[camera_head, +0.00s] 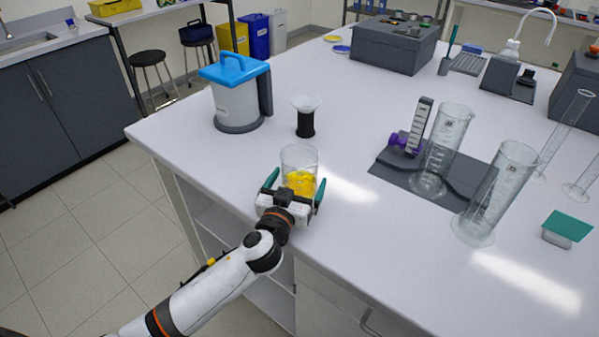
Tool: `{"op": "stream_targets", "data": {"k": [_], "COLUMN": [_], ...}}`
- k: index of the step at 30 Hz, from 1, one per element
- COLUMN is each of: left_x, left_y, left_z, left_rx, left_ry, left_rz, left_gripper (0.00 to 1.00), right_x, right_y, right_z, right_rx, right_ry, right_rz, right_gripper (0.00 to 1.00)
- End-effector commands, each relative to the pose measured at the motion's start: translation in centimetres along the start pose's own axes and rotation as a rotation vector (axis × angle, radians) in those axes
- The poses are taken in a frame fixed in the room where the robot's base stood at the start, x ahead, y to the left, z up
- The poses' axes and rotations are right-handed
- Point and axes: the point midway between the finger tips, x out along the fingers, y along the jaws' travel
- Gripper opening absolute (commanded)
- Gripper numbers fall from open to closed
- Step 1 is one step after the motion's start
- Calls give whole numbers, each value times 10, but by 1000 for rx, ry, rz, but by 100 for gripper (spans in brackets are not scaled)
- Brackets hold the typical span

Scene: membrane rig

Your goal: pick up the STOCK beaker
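A clear glass beaker (299,159) with yellow in its lower part stands upright near the table's front left edge. It is the only beaker of this kind in view; no STOCK lettering can be read on it. My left gripper (296,184) reaches in from the table edge at low height. Its two teal fingers are spread wide, one on each side of the beaker's lower part, with a small gap visible at the left finger. The gripper's body hides part of the beaker's base. My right gripper is not in view.
Behind the beaker stand a black spool with a white funnel top (305,117) and a blue-lidded jug (237,97). To the right are tall glass cylinders (442,150), (495,195) and a dark mat (391,178). The white table (400,260) is clear at front.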

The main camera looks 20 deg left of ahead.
Motion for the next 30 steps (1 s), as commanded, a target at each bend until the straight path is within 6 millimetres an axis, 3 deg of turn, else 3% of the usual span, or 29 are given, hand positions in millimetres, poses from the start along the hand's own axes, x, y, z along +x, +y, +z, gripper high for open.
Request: {"op": "stream_targets", "data": {"k": [4,12,22,30], "left_x": [14,16,16,16], "left_y": [0,0,0,-1], "left_z": [1,0,0,1], "left_rx": [-1,-2,-2,-3], "left_ry": [-1,0,0,-2], "left_rz": [0,0,0,-1], "left_gripper": [96,95,41,40], "right_x": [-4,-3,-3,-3], "right_y": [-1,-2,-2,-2], "right_z": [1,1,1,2], "right_rx": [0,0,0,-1], "right_ry": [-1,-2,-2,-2], "right_rz": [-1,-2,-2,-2], "right_gripper": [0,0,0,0]}}
